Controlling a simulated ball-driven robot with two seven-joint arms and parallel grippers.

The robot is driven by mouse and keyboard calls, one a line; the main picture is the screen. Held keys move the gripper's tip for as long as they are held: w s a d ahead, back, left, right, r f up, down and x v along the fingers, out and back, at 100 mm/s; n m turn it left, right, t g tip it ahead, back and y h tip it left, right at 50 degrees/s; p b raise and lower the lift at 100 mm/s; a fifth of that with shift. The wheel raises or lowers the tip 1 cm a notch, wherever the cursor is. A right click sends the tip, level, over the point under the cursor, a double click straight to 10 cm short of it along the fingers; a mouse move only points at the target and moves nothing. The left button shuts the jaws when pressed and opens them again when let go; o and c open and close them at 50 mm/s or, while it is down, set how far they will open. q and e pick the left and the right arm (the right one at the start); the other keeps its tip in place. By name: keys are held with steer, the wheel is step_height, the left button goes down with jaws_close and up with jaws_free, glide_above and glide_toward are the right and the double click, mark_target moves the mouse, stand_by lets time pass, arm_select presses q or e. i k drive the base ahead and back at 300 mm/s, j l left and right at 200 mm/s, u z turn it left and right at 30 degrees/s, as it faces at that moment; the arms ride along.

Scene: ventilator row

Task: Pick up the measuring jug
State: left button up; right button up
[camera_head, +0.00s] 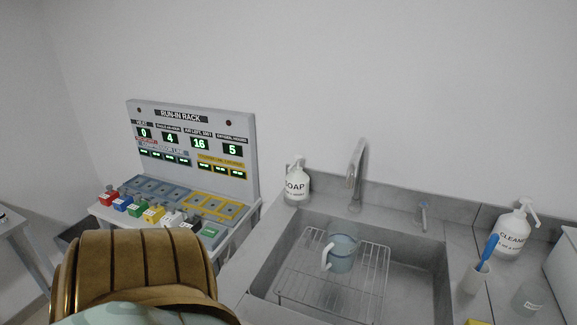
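The measuring jug (343,254) is a clear bluish jug with a white handle on its left side. It stands on a wire rack (365,285) inside the grey sink. Neither of my grippers shows in the head view. A brown and gold rounded part at the lower left is too close to show any fingers, and nothing touches the jug.
The sink (420,260) has raised walls and a tap (356,175) behind it. The run-in rack (218,130) is at left.

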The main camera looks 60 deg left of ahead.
mark_target(344, 240)
steer(key=u, duration=1.55)
steer(key=k+l+u, duration=0.2)
steer(key=u, duration=0.25)
steer(key=l, duration=0.1)
